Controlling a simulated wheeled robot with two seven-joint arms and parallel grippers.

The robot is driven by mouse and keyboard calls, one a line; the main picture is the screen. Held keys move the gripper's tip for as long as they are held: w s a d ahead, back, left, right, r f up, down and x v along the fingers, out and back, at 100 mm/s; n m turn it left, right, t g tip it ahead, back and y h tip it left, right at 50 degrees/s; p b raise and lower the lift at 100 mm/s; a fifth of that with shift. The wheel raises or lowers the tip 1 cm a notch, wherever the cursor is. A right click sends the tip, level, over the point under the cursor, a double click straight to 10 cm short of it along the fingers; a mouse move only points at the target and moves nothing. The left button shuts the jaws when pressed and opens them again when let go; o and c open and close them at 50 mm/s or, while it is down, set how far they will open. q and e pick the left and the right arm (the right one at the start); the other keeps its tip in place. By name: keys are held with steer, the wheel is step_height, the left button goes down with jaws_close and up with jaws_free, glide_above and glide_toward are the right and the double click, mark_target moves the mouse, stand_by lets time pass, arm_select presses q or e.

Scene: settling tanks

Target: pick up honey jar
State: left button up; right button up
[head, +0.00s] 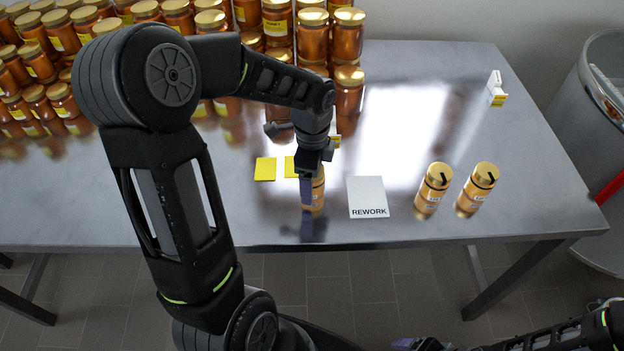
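A honey jar (319,194) stands on the metal table, left of the white REWORK card. My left gripper (308,195) points down at this jar. One purple finger lies in front of the jar, and the gripper body hides its lid. I cannot tell whether the fingers press on it. Two more honey jars with gold lids and black marks stand right of the card: one nearer the card (433,188) and one farther right (476,190). My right gripper (412,344) is low at the bottom edge, mostly cut off, away from the jars.
Many honey jars (312,38) are stacked at the back left. Yellow cards (265,169) and the REWORK card (367,194) lie near the front of the table (420,120). A small white and yellow object (496,90) stands back right. A grey bin (590,130) is beyond the right edge.

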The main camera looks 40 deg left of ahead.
arm_select(q)
steer(key=shift+c, duration=0.2)
steer(key=c, duration=1.7)
step_height(320, 180, up, 10)
steer(key=shift+r+b, duration=0.1)
steer(key=shift+b, duration=0.35)
